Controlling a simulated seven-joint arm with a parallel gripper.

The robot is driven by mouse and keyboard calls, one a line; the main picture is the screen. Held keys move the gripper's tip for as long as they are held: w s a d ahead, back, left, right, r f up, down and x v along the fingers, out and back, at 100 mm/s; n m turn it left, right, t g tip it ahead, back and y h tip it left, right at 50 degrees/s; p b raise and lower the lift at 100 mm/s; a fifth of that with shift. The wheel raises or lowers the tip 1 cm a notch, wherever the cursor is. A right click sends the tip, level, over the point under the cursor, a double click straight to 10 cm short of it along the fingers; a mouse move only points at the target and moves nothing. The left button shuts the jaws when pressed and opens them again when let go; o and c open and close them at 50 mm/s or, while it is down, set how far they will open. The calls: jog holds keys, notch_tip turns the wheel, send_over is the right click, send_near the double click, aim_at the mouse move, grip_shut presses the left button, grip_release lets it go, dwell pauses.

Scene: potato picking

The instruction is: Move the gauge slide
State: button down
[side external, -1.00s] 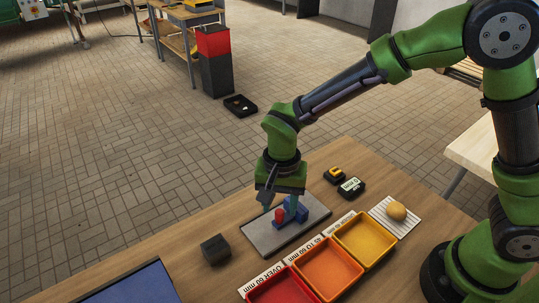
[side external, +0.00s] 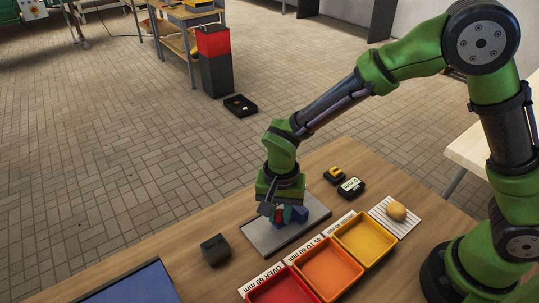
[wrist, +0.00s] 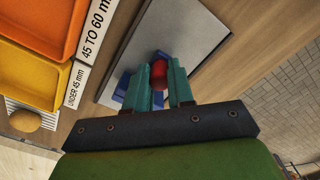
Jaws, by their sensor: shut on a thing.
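The gauge is a grey plate (side external: 262,240) on the wooden table, with blue parts (side external: 301,214) and a red knob (wrist: 159,73) on it. The plate also shows in the wrist view (wrist: 199,38). My gripper (wrist: 160,84) points down over the plate, its two teal fingers shut on the red knob, one on each side. In the side view my gripper (side external: 284,214) is low over the plate and hides part of the knob and the blue parts. Blue pieces also show beside and beyond the fingers in the wrist view.
Red (side external: 283,291), orange (side external: 328,268) and yellow (side external: 364,241) trays with size labels stand in front of the plate. A potato (side external: 396,211) lies on a white ribbed pad. A dark block (side external: 215,250) sits left of the plate; two small dark devices (side external: 350,187) stand behind.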

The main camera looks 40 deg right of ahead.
jog(key=a, duration=0.5)
jog(key=c, duration=1)
grip_release()
notch_tip(320, 180, up, 17)
